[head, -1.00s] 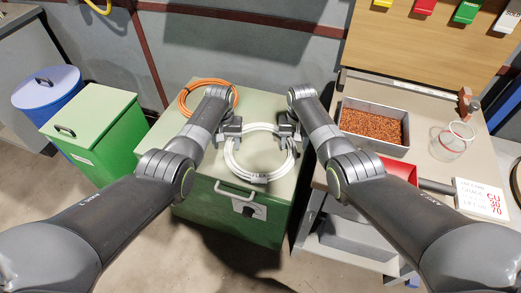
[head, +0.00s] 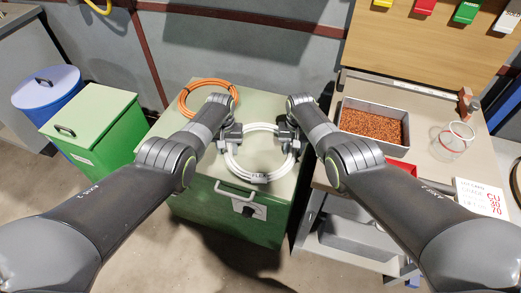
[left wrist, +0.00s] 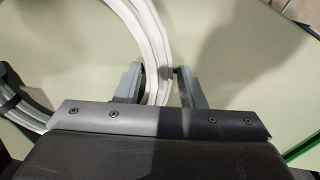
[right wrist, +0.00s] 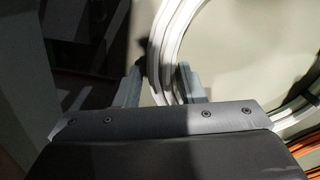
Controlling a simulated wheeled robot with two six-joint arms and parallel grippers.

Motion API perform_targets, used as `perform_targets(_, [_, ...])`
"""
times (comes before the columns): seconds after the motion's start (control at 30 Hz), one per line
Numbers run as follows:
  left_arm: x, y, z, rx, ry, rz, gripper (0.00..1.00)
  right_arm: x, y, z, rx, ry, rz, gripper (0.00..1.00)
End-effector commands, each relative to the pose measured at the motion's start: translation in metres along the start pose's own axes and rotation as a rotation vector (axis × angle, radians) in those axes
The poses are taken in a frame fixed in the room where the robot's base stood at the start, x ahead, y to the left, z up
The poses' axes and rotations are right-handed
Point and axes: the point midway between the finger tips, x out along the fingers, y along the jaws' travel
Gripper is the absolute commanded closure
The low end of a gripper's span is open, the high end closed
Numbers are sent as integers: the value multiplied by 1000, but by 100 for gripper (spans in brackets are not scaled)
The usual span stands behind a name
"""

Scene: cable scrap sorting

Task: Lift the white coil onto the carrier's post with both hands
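The white coil (head: 230,163) lies over the green cabinet top, with a dark tie or label at its front. My left gripper (head: 233,135) is at the coil's left side, and in the left wrist view its fingers (left wrist: 160,75) stand on either side of the white strands (left wrist: 152,40). My right gripper (head: 287,135) is at the coil's right side, its fingers (right wrist: 163,72) also astride the strands (right wrist: 170,35). A narrow gap seems to show beside the outer finger in both wrist views, so both look open. I cannot make out the carrier's post.
An orange coil (head: 186,101) lies behind my left gripper on the green cabinet (head: 190,203). Right of it a workbench holds a grey tray of copper granules (head: 371,125), a red bin (head: 402,168) and a glass jar (head: 447,145). A green bin (head: 95,125) stands at the left.

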Motion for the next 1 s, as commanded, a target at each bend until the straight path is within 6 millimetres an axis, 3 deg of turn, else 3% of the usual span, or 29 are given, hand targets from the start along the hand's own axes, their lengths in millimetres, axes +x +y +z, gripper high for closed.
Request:
perform_targets(0.03, [0,0,0,0,0,0,71,0,0,0,0,0,0,71])
perform_targets(0.27, [0,0,0,0,0,0,100,0,0,0,0,0,0,100])
perform_targets(0.7, [-3,0,0,0,1,-1,100,-3,0,0,0,1,1,100])
perform_targets(1.0, [-22,0,0,0,1,-1,100,-22,0,0,0,1,1,100])
